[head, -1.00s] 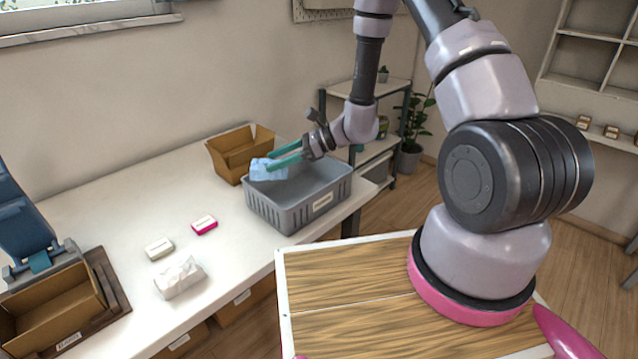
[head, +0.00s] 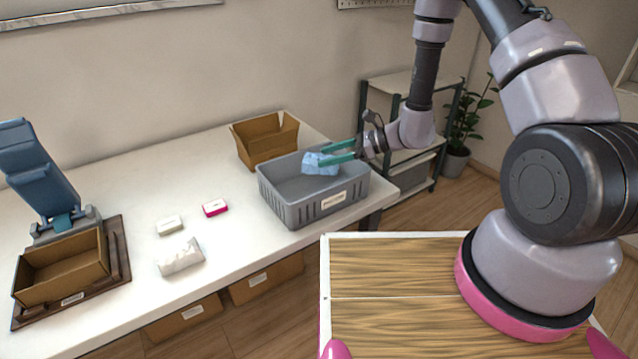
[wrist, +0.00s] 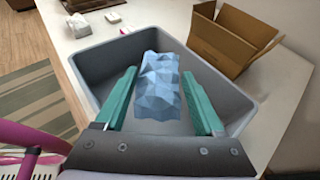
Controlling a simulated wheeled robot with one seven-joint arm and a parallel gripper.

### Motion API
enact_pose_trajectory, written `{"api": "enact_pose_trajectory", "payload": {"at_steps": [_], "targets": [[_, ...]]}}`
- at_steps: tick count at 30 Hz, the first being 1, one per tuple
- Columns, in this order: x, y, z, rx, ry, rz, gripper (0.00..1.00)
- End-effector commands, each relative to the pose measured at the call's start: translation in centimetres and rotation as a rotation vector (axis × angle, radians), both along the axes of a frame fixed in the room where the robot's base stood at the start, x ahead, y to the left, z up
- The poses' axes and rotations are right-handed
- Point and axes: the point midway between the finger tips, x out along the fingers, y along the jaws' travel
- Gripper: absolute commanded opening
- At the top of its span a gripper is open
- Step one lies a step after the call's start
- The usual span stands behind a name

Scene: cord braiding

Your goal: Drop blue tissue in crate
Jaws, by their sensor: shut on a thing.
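The blue tissue (head: 320,164) is a crumpled, faceted light-blue lump. It also shows in the wrist view (wrist: 160,85) between the two teal fingers. My gripper (head: 338,154) is shut on it, and in the wrist view the fingers (wrist: 160,100) lie along its two sides. The grey crate (head: 312,205) stands on the white table with a label on its front wall. The tissue is over the crate's opening, near its back right part. In the wrist view the crate (wrist: 85,62) surrounds the tissue, and its visible floor looks empty.
An open cardboard box (head: 266,142) stands behind the crate. A white tissue pack (head: 181,257), a white box (head: 169,225) and a pink box (head: 215,207) lie to the left. A cardboard tray (head: 62,268) sits at the far left.

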Motion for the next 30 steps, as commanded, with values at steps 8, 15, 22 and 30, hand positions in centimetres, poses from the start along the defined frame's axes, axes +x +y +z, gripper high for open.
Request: {"api": "enact_pose_trajectory", "payload": {"at_steps": [8, 15, 22, 30], "targets": [[0.0, 0.0, -1.0, 0.000, 0.000, -0.001, 0.20], [0.0, 0.0, -1.0, 0.000, 0.000, -0.001, 0.94], [0.0, 0.0, -1.0, 0.000, 0.000, -0.001, 1.00], [-0.2, -2.7, 0.1, 0.000, -0.001, -0.006, 1.00]]}}
